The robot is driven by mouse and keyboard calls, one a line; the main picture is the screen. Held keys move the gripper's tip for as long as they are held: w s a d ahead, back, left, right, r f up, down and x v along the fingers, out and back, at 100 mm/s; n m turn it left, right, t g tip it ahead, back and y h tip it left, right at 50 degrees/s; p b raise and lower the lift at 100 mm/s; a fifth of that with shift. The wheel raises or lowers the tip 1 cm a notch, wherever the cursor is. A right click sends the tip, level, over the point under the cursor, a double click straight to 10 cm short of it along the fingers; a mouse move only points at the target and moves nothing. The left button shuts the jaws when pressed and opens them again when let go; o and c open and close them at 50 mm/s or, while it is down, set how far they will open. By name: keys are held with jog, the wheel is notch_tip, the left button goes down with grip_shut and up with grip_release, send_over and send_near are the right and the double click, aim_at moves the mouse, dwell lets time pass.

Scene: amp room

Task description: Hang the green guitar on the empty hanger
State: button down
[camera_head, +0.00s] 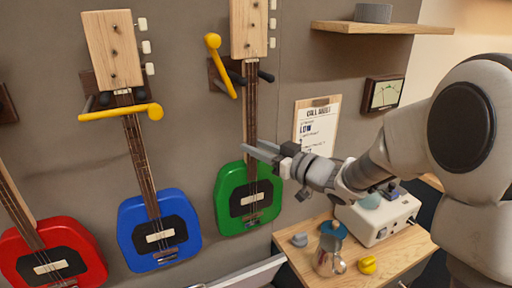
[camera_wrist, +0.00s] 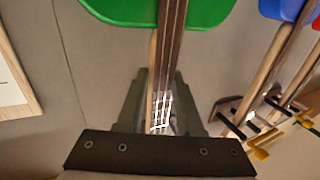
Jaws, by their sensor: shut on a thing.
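The green guitar (camera_head: 248,200) is upright against the grey wall, its pale headstock (camera_head: 249,28) at the top. My gripper (camera_head: 262,152) is shut on its neck just above the body. In the wrist view the neck (camera_wrist: 168,70) runs between my fingers (camera_wrist: 158,105), with the green body (camera_wrist: 160,8) beyond. The hanger (camera_head: 218,76) is behind and left of the neck. Its black prong tips show on either side of the neck, below the headstock; whether they bear the guitar I cannot tell. Its yellow bar (camera_head: 222,68) is swung up, left of the neck.
A blue guitar (camera_head: 160,232) hangs to the left, a yellow bar (camera_head: 120,112) across its neck. A red guitar (camera_head: 52,255) is farther left. A wooden table (camera_head: 298,262) at lower right holds a white box (camera_head: 378,218), jar and small items. A shelf (camera_head: 380,27) is above.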

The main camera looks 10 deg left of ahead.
jog(key=shift+f+b, duration=1.05)
dwell(0.6)
jog(key=c, duration=0.6)
grip_release()
jog(key=shift+o, duration=0.7)
jog(key=shift+f, duration=0.1)
jog(key=v, duration=1.7)
jog(key=shift+s+b, duration=0.2)
jog(key=shift+b, duration=0.25)
jog(key=shift+w+d, duration=0.1)
jog(key=shift+d, duration=0.05)
